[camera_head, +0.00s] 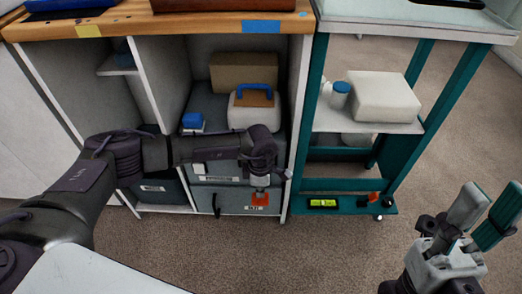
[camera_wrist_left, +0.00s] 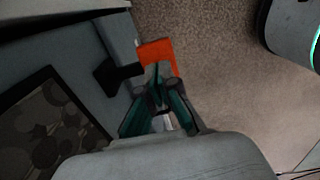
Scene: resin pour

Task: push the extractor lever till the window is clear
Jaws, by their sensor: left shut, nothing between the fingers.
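The extractor lever shows as an orange tab on a dark arm at the cabinet's lower front, in the head view (camera_head: 260,199) and the left wrist view (camera_wrist_left: 157,55). My left gripper (camera_head: 259,184) is shut and empty, right at the tab. In the left wrist view its fingertips (camera_wrist_left: 158,75) overlap the tab's lower part; I cannot tell whether they touch. The window (camera_wrist_left: 42,125) is a dark framed panel at the left of that view, filled with grey rounded blotches. My right gripper (camera_head: 482,210) is open and empty, at the head view's lower right.
The wooden-topped cabinet (camera_head: 294,110) holds a white case with a blue handle (camera_head: 253,112). A teal cart (camera_head: 308,140) stands to its right, with a white bundle (camera_head: 383,97) and a yellow-green level (camera_head: 322,203) on its lower rail. The carpet in front is clear.

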